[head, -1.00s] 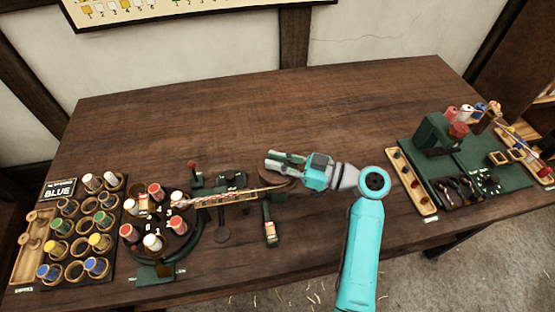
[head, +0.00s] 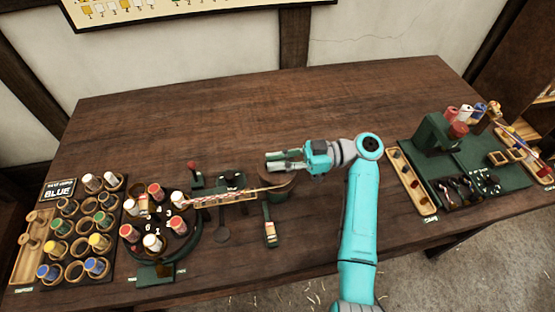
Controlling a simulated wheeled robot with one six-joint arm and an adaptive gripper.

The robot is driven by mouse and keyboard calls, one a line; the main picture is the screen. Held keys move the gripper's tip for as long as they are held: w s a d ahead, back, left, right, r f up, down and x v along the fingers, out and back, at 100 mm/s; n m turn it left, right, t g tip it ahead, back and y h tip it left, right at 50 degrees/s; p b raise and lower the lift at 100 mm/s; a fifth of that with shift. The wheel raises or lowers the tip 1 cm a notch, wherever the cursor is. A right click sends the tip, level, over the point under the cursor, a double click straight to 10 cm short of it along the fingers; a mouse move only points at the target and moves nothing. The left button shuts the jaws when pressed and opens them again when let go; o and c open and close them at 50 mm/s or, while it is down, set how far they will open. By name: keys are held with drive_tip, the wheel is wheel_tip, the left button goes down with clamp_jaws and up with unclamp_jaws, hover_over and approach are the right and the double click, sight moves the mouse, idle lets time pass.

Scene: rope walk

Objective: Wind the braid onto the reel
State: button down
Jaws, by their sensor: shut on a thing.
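The braid (head: 232,196) stretches in a pale, red-flecked line from the round braiding stand (head: 193,240) on the left to a brown round piece, which looks like the reel (head: 281,186), near the table's middle. Several bobbins with white and red thread stand around the braiding stand. My gripper (head: 270,162) points left at the far upper side of the reel. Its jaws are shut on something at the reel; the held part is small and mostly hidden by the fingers. The arm comes in from the lower right.
A rack of coloured bobbins (head: 100,240) with a BLUE sign (head: 58,189) stands at the left. A red-knobbed lever (head: 192,168) stands behind the braiding stand. A green board with tools (head: 480,170) fills the right.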

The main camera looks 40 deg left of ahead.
drive_tip(key=shift+f, duration=0.1)
drive_tip(key=c, duration=1.1)
unclamp_jaws()
drive_tip(key=shift+c, duration=0.2)
drive_tip(key=shift+v, duration=3.7)
